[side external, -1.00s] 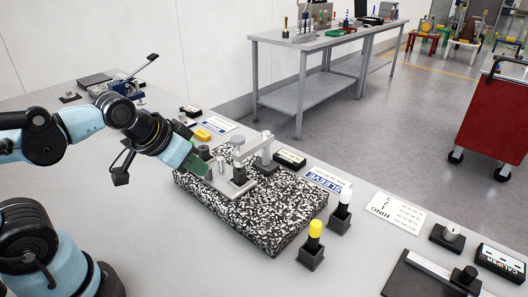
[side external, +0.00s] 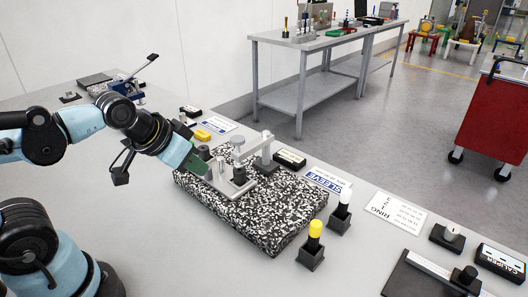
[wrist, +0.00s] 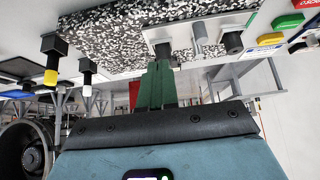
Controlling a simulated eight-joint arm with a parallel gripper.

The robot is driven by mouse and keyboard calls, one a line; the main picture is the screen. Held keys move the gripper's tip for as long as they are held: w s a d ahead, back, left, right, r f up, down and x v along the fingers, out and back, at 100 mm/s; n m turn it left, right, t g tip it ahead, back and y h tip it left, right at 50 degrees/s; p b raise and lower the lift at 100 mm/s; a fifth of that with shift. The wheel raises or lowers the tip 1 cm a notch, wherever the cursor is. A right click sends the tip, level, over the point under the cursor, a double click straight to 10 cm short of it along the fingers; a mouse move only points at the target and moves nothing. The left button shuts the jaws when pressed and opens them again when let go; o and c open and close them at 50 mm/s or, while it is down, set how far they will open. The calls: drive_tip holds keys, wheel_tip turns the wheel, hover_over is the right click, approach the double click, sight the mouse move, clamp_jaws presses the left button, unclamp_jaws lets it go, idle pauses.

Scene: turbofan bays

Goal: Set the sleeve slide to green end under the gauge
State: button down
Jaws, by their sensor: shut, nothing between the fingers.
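My gripper (side external: 203,170) has green fingers, pressed together in the wrist view (wrist: 155,85). It is tilted down at the left end of a metal slide plate (side external: 232,188) on a speckled granite block (side external: 262,218). The plate carries upright posts, including a dark cylinder (side external: 239,176); it also shows in the wrist view (wrist: 188,30). A gauge stand with a post (side external: 266,150) and a round disc (side external: 238,141) stands behind the plate. Whether the fingers touch the plate or a post is unclear. I cannot make out a green end marking on the slide.
A yellow-capped plug (side external: 314,235) and a white-capped plug (side external: 342,212) stand in dark holders right of the block. A SLEEVE card (side external: 328,180) and a black box (side external: 289,159) lie behind it. A caliper (side external: 430,280) is at front right.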

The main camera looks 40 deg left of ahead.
sight(217, 168)
idle(0.4)
drive_tip(key=c, duration=1.4)
unclamp_jaws()
drive_tip(key=shift+w+r+n, duration=0.1)
drive_tip(key=shift+n, duration=0.2)
drive_tip(key=shift+c, duration=0.2)
drive_tip(key=shift+o, duration=1.1)
drive_tip(key=shift+w+a+r+n+g, duration=0.2)
drive_tip(key=shift+n+g, duration=0.1)
drive_tip(key=shift+n, duration=0.2)
drive_tip(key=shift+o, duration=1.3)
drive_tip(key=n, duration=0.3)
drive_tip(key=w+a+r+n+g, duration=0.1)
drive_tip(key=n, duration=0.2)
drive_tip(key=w+a+r+n+g, duration=0.1)
drive_tip(key=n, duration=0.2)
drive_tip(key=shift+w+a+r+n, duration=0.15)
drive_tip(key=shift+w+r+n, duration=0.05)
drive_tip(key=shift+w+n, duration=0.1)
drive_tip(key=w+a+r+n+g, duration=0.1)
drive_tip(key=w+a+n+g, duration=0.35)
drive_tip(key=n, duration=1.15)
drive_tip(key=f, duration=1.1)
drive_tip(key=shift+s+d+f, duration=0.1)
drive_tip(key=shift+s+f, duration=0.1)
drive_tip(key=shift+c, duration=0.2)
clamp_jaws()
